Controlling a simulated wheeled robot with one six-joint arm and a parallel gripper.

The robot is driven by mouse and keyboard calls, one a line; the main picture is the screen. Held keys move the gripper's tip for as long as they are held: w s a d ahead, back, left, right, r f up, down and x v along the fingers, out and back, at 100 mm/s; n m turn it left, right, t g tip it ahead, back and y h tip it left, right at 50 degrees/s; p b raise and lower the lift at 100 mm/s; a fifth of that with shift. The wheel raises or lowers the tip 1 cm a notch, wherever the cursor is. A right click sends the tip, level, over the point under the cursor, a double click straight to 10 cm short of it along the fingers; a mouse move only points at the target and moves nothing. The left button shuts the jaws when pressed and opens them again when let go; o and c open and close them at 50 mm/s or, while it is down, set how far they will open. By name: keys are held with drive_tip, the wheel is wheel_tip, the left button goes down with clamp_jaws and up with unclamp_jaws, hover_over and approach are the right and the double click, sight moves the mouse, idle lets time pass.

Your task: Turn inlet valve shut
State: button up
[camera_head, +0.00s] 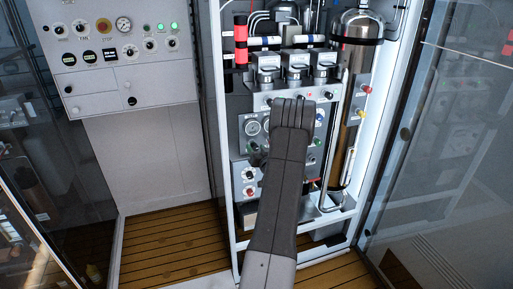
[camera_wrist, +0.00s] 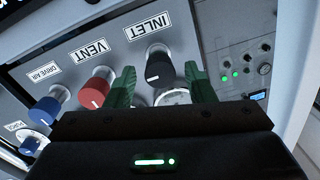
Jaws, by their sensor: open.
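The inlet valve is a black knob (camera_wrist: 158,68) under an upside-down INLET label in the wrist view. A pale mark shows on its face. My gripper (camera_wrist: 161,78) is open, with one green finger on each side of the knob. The knob stands between the fingers, and I see a gap on either side. A pale round part shows partly below the knob, cut off by the gripper body. In the head view my arm covers the panel middle, and I cannot make out the inlet knob or the fingers there.
A red VENT knob (camera_wrist: 95,90) sits close beside the left finger, with a blue DRIVE AIR knob (camera_wrist: 46,110) farther left. A box with green lights (camera_wrist: 240,62) is at right. In the head view, a tall metal cylinder (camera_head: 357,60) and the white cabinet frame (camera_head: 400,70) stand right.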

drive_tip(key=shift+w, duration=0.1)
drive_tip(key=c, duration=1)
drive_tip(key=shift+o, duration=0.2)
drive_tip(key=f+b, duration=0.1)
drive_tip(key=b, duration=0.4)
drive_tip(key=shift+m+b, duration=0.4)
